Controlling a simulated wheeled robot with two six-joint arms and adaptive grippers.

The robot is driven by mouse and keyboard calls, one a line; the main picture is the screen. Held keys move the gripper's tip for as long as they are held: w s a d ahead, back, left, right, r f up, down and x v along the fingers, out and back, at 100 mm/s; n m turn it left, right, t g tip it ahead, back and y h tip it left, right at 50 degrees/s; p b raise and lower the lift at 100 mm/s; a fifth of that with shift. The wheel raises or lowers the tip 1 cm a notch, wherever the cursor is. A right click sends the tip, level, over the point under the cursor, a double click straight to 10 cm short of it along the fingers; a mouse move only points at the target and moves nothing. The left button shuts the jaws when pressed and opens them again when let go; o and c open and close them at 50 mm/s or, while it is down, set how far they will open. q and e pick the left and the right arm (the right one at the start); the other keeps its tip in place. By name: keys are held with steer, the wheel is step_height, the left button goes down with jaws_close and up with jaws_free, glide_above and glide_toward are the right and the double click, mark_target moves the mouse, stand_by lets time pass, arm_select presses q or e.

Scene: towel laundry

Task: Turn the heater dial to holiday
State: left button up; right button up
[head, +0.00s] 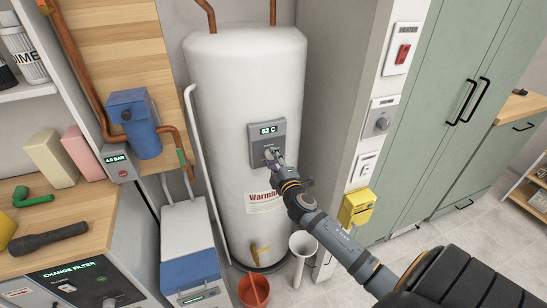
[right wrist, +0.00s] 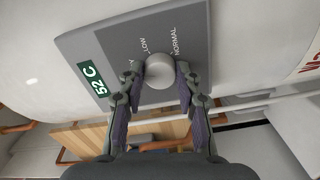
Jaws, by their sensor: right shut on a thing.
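The heater is a tall white tank (head: 245,85) with a grey control panel (head: 260,131) that reads 52 C. In the right wrist view, the round grey dial (right wrist: 160,71) sits on the panel (right wrist: 105,35) between my right gripper's fingers. My right gripper (head: 273,157) is shut on the dial, with a finger on each side of it, as the right wrist view also shows (right wrist: 160,75). The labels LOW and NORMAL are readable. Another label, ending in Y, is mostly hidden by a finger. The dial's pointer cannot be made out. My left gripper is not in view.
A wooden counter (head: 65,212) is at left.

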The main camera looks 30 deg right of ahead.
steer(key=shift+n+p, duration=0.4)
steer(key=shift+n, duration=0.9)
steer(key=o, duration=1.2)
steer(key=shift+c, duration=0.2)
steer(key=v, duration=1.2)
